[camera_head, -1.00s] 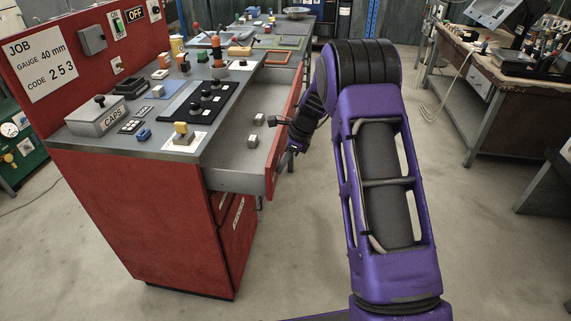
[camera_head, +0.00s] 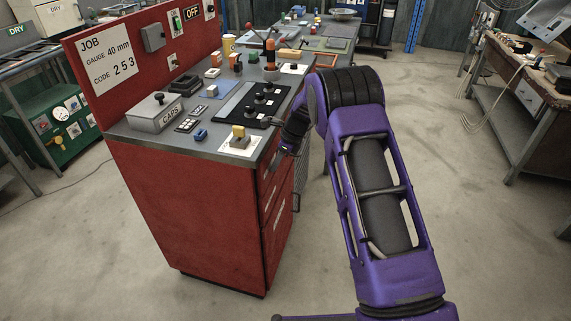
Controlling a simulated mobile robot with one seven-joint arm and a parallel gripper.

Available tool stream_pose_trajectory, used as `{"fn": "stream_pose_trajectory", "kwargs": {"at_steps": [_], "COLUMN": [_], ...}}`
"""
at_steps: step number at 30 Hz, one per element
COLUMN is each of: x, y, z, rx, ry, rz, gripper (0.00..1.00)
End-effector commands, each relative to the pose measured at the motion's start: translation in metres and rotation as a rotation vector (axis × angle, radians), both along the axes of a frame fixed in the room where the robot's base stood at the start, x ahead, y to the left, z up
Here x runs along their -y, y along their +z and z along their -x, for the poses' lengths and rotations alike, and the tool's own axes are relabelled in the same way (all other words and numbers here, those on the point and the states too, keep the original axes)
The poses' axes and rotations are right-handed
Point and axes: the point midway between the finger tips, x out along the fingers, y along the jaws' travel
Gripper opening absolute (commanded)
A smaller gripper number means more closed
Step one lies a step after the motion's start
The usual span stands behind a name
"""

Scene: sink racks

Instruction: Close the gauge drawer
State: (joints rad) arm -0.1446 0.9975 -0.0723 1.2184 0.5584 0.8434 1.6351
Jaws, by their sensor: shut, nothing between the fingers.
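The gauge drawer's red front (camera_head: 272,182) sits at the top of the red cabinet's (camera_head: 200,205) right-hand face. It looks flush or nearly flush with that face, and its inside is out of sight. My gripper (camera_head: 279,154) is at the upper part of the drawer front, close to or touching it; I cannot tell which. It is small and dark here, partly hidden by my purple arm, and looks shut with nothing in it.
The grey worktop (camera_head: 235,151) holds a CAPS box (camera_head: 161,113), a black panel with knobs (camera_head: 254,104) and several small blocks. A red backboard carries a JOB sign (camera_head: 108,62). Open floor lies to the right, before another workbench (camera_head: 515,110).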

Motion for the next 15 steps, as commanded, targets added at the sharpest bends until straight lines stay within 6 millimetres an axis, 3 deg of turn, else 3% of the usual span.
{"fn": "stream_pose_trajectory", "kwargs": {"at_steps": [15], "x": [-0.0074], "y": [0.0003], "z": [-0.0023], "rx": [0.001], "ry": [0.001], "rz": [-0.002], "gripper": [0.00]}}
